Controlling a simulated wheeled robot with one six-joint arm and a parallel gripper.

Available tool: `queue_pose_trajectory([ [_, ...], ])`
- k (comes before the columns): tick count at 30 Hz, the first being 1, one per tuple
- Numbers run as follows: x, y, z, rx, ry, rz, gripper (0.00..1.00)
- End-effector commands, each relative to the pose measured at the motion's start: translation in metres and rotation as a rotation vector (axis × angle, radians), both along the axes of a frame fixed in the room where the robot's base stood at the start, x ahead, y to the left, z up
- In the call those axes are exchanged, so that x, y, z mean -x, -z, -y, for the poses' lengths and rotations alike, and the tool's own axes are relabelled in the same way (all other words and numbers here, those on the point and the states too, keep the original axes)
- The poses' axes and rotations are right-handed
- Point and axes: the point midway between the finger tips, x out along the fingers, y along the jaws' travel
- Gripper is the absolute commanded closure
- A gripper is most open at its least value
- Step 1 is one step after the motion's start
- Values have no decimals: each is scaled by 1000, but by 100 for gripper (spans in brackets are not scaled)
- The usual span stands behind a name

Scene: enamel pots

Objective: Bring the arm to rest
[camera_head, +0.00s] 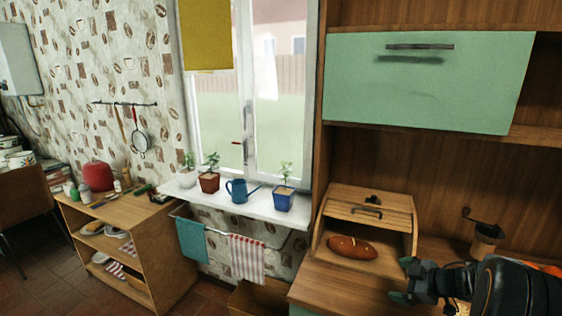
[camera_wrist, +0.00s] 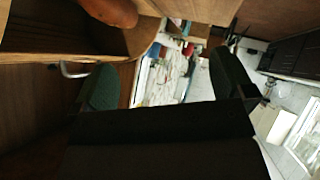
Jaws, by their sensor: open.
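My gripper (camera_head: 404,280) is at the lower right in the head view, just right of and in front of the wooden bread box (camera_head: 333,190). Its two green-tipped fingers are apart with nothing between them. In the wrist view my gripper (camera_wrist: 165,82) also shows its fingers spread and empty. A brown loaf (camera_head: 352,247) lies inside the bread box, whose front is open. In the wrist view the loaf (camera_wrist: 112,11) shows at the top left, apart from the fingers.
A coffee grinder (camera_head: 487,236) stands on the counter behind my arm. A green cupboard door (camera_head: 428,82) hangs above. The windowsill (camera_head: 255,207) to the left holds a blue watering can (camera_head: 238,191) and potted plants. Floor left of the counter is partly free.

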Motion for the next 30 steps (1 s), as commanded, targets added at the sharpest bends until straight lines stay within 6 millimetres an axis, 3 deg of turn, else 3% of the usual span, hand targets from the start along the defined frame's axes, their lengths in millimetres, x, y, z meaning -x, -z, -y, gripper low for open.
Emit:
queue_pose_trajectory([
  [11,-13,8,39,139,178,43,0],
  [20,-10,10,88,263,561,31,0],
  [23,2,2,101,309,744,-7,0],
  [26,27,-7,100,335,961,-95,0],
  [29,66,-13,73,310,1153,-258,0],
  [30,82,-15,55,285,1207,-333,0],
])
